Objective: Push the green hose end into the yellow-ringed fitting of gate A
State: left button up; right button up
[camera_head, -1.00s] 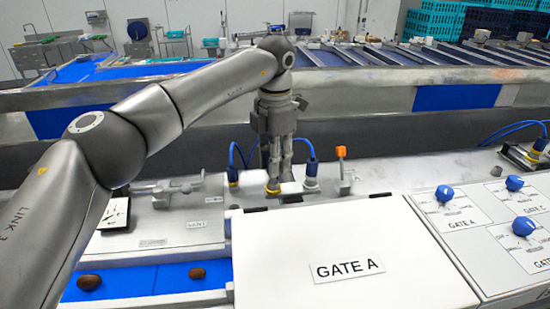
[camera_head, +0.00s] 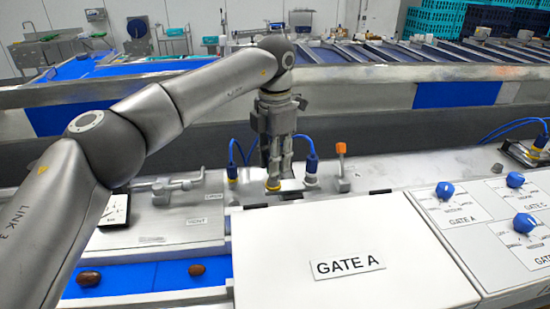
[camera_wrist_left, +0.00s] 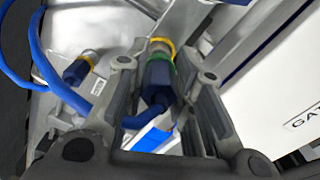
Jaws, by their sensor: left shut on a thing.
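My left gripper (camera_head: 274,178) points down at the yellow-ringed fitting (camera_head: 273,186) behind the white gate A box (camera_head: 300,235). In the left wrist view my left gripper (camera_wrist_left: 155,105) is shut on the blue hose end with a green band (camera_wrist_left: 158,75). The yellow-ringed fitting (camera_wrist_left: 160,44) lies directly beyond the green band, in line with it. The green band and yellow ring are very close; I cannot tell how deep the hose end sits. In the head view my fingers hide most of the hose end. My right gripper is not in view.
Blue-hosed connectors stand close on both sides, left (camera_head: 232,172) and right (camera_head: 311,167). An orange-tipped lever (camera_head: 341,149) is further right. Gate knobs (camera_head: 445,191) sit on the right panel. Two brown dates (camera_head: 89,279) lie on the blue belt (camera_head: 140,280).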

pick_arm(q)
jog(key=shift+f+b, duration=0.4)
jog(key=shift+f, duration=0.5)
dwell(0.4)
jog(key=o, duration=0.3)
jog(key=o, duration=0.8)
jog(key=shift+c, duration=0.2)
jog(key=o, duration=0.3)
